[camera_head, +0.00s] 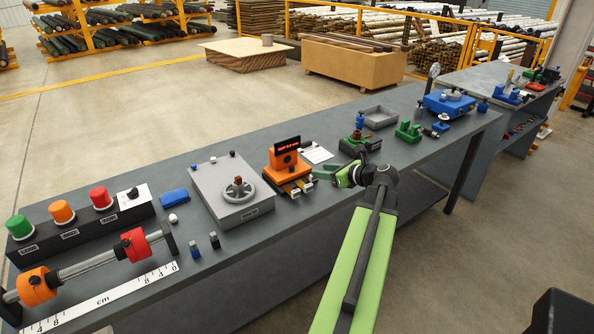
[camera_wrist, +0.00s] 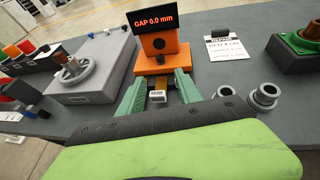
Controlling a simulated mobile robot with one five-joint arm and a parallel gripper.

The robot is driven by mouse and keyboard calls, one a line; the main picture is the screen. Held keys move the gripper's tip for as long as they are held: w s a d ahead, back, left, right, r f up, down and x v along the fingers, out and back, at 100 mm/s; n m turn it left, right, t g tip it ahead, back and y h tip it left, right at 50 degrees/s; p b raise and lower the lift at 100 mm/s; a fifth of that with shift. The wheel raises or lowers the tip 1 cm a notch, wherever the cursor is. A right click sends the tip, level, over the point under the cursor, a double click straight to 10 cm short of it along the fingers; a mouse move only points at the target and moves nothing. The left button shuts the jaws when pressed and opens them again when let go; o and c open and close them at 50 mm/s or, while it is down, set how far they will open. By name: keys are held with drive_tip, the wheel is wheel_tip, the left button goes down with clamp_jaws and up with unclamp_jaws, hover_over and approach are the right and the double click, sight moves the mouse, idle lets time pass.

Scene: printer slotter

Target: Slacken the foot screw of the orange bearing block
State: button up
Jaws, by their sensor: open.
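The orange block (camera_head: 284,163), with a "GAP 0.0 mm" display (camera_head: 287,143) on top, stands mid-bench. In the wrist view the orange block (camera_wrist: 178,57) shows a round dark bore and a small dark knob (camera_wrist: 155,63) low on its front. A brass strip and a small pale labelled piece (camera_wrist: 158,97) lie in front of its foot. I cannot tell for sure which part is the foot screw. My gripper (camera_head: 323,171) is at the block's right in the head view. In the wrist view its green fingers (camera_wrist: 159,80) are apart, one each side of the strip, with nothing clamped.
A grey box with a handwheel (camera_head: 238,190) stands left of the block. A green-based fixture (camera_head: 360,143) stands to the right. Farther left are coloured buttons (camera_head: 61,212) and a shaft with orange and red collars (camera_head: 133,244).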

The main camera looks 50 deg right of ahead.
sight(293, 168)
drive_tip(key=b+x, duration=0.4)
drive_tip(key=x, duration=0.9)
drive_tip(key=shift+w+f+b, duration=0.2)
drive_tip(key=shift+f+b, duration=0.05)
drive_tip(key=shift+b, duration=0.1)
drive_tip(key=shift+w, duration=0.45)
drive_tip(key=shift+c, duration=0.3)
clamp_jaws()
